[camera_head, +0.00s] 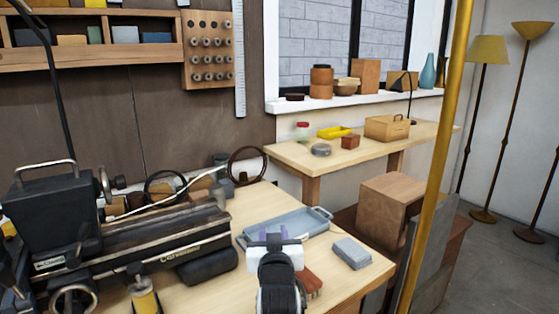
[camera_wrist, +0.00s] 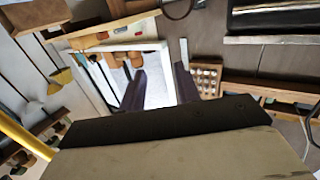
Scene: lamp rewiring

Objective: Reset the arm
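My gripper (camera_head: 273,235) is in the lower middle of the head view, above the front part of the wooden workbench (camera_head: 254,206), with the blue-grey tray (camera_head: 290,222) behind it in the picture. In the wrist view my gripper (camera_wrist: 160,72) shows two dark fingers standing apart with a clear gap between them. Nothing is held between the fingers. The wrist view is tilted and looks out toward the window and shelves, not down at the bench. My wrist hides part of the bench and tray.
A dark lathe (camera_head: 150,240) fills the bench's left side. A grey block (camera_head: 351,252) and a reddish-brown brush-like item (camera_head: 310,281) lie close to my gripper's right. A yellow pole (camera_head: 432,160) stands at the right. A side bench (camera_head: 285,152) with small items is behind.

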